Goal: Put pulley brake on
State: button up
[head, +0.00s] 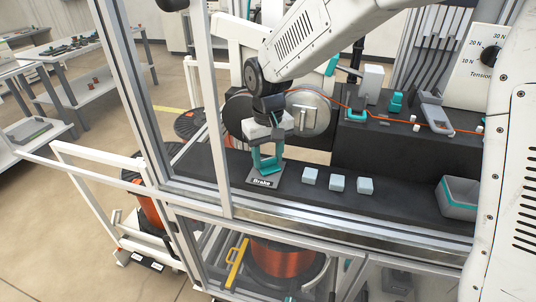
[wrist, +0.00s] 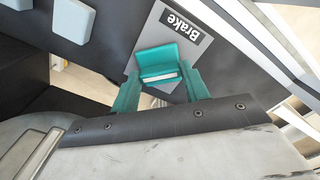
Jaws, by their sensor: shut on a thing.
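My gripper (head: 266,160) points down over the grey plate labelled "Brake" (head: 265,183) at the left part of the dark bench. In the wrist view its two teal fingers (wrist: 161,76) are shut on a teal block with a pale strip, the pulley brake (wrist: 158,55). The block is at the plate (wrist: 190,24); whether it touches it I cannot tell. A silver pulley disc (head: 318,112) stands behind and to the right of my gripper, with orange wire running right from it. A darker disc is partly hidden behind my arm.
Several pale blocks (head: 337,184) sit on the bench right of the plate. A grey-teal bin (head: 459,197) is at the right end. A raised dark ledge (head: 400,150) carries wire guides. Upright metal frame posts (head: 210,120) stand left of my gripper.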

aim_at(268, 158)
jog(key=n, duration=0.4)
jog(key=shift+n, duration=0.3)
jog(key=n, duration=0.4)
jog(key=shift+n, duration=0.3)
jog(key=o, duration=1)
notch_tip(268, 158, up, 8)
jog(key=shift+f, duration=0.1)
